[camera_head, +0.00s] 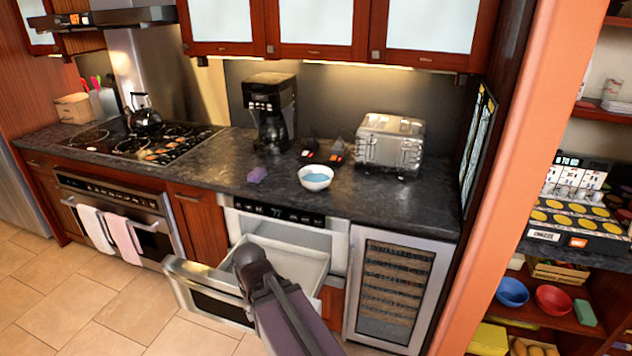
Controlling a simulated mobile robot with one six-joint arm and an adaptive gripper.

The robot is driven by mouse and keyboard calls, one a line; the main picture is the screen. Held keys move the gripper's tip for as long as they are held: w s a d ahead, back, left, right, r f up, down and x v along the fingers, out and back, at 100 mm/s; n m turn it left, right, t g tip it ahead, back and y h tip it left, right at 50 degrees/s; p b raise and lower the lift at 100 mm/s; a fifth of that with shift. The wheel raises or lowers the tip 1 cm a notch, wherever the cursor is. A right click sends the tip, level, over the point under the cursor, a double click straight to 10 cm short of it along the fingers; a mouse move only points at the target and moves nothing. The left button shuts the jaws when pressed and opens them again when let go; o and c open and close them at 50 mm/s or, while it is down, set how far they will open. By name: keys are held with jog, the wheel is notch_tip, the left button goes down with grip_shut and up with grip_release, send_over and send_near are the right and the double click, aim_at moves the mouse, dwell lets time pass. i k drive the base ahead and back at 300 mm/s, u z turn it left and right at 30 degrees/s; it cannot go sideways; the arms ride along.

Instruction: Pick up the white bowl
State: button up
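The white bowl (315,178) stands upright on the dark stone counter (230,184), near its front edge, with blue-grey showing inside it. I cannot make out any gripper fingers. The arm appears apart from the bowl.
The microwave drawer (290,259) stands pulled out below the counter. An orange post (505,190) stands right. Tiled floor is clear at lower left.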

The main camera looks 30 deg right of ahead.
aim_at(315, 178)
jog(key=i, duration=1)
